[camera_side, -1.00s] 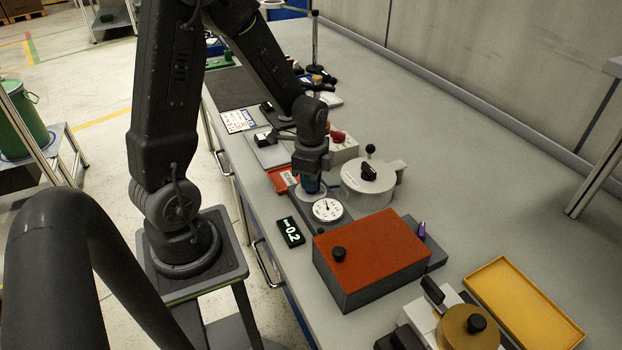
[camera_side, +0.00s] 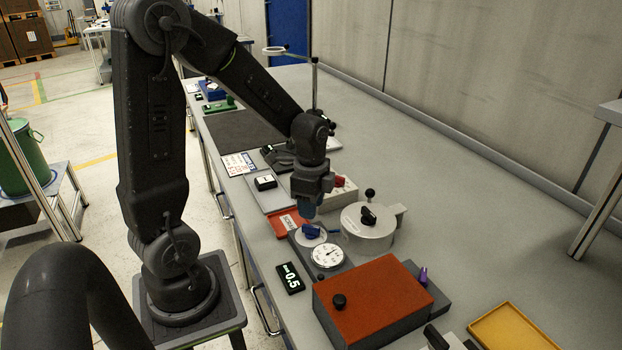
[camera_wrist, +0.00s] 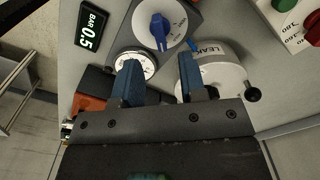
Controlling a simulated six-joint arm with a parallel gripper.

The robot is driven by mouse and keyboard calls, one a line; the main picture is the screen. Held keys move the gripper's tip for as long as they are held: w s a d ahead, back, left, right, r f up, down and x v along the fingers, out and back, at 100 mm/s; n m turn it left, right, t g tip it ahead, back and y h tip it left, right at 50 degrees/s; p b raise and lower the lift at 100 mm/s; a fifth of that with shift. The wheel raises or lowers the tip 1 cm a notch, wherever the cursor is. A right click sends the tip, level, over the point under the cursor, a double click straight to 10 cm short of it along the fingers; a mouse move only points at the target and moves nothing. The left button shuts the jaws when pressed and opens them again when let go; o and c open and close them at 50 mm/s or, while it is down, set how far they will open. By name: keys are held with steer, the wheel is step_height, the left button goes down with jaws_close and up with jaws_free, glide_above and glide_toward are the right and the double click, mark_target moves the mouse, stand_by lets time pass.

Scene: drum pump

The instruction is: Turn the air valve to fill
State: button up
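The air valve is a blue knob (camera_side: 311,232) on a round white dial, seen below my gripper in the side view. It shows clearly at the top of the wrist view (camera_wrist: 159,30). My gripper (camera_side: 307,210) is above the knob and apart from it. In the wrist view its two blue fingers (camera_wrist: 162,75) are spread with nothing between them. A round white gauge (camera_side: 327,257) sits beside the valve, partly hidden by a finger in the wrist view. A black display (camera_wrist: 93,27) reads BAR 0.5.
A round metal leak chamber (camera_side: 368,232) with a black knob stands right of the valve. An orange-topped box (camera_side: 372,293) is in front, with a yellow tray (camera_side: 519,337) to its right. A red tray (camera_side: 287,222) lies behind.

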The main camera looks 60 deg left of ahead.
mark_target(311, 226)
step_height(311, 226, up, 8)
steer(key=shift+f, duration=0.1)
stand_by(0.4)
